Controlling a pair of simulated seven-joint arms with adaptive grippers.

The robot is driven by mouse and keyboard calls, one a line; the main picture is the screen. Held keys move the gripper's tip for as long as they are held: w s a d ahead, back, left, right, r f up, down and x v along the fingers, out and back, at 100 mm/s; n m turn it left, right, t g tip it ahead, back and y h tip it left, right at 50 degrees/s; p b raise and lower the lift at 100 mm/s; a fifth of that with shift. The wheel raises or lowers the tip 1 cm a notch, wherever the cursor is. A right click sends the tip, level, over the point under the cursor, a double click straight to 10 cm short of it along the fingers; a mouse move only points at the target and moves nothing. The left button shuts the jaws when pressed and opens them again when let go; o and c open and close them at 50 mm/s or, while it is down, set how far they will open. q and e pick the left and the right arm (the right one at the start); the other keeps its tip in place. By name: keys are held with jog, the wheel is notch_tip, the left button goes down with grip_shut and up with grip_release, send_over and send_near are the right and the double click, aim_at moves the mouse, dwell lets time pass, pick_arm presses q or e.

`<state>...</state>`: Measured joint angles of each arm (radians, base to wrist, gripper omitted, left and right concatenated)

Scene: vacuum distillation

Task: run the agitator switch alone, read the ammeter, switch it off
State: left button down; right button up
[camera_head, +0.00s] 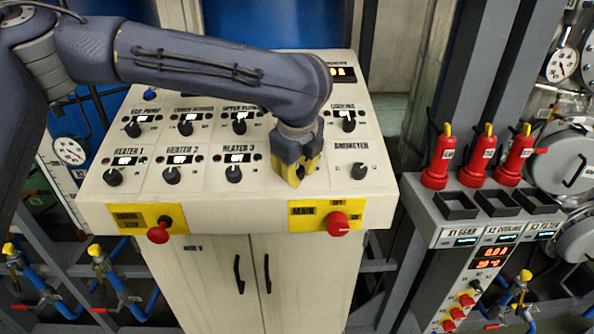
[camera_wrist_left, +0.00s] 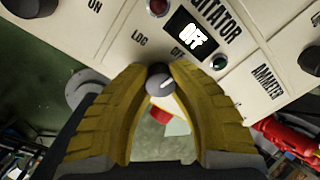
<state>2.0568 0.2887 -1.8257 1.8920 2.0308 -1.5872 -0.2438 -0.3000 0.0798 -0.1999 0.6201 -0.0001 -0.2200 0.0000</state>
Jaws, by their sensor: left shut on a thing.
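My left gripper (camera_head: 297,176) reaches down from above onto the sloped front of the control panel (camera_head: 262,202). In the left wrist view its yellow fingers (camera_wrist_left: 160,80) are closed around the agitator knob (camera_wrist_left: 160,86), a dark round knob with a white pointer mark. The agitator display (camera_wrist_left: 192,37) above it reads OFF, between a red lamp (camera_wrist_left: 158,7) and a green lamp (camera_wrist_left: 219,62). In the head view the gripper hides this switch. The ammeter selector knob (camera_head: 359,170) is to the right. A small amber display (camera_head: 343,73) at the panel's top right is partly covered by my arm; its visible end looks like "0A".
Other black knobs, such as the heater 3 knob (camera_head: 233,173), sit close left. A red main switch (camera_head: 337,223) and a red emergency-style button (camera_head: 158,233) are on the front edge. Red bottles (camera_head: 437,160) stand on a grey stand at right.

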pick_arm(q)
jog(key=shift+s+n, duration=0.1)
jog(key=shift+n, duration=0.8)
jog(key=shift+f, duration=0.1)
jog(key=c, duration=1)
grip_release()
jog(key=shift+c, duration=0.2)
jog(key=v, duration=1.2)
jog(key=shift+d, duration=0.1)
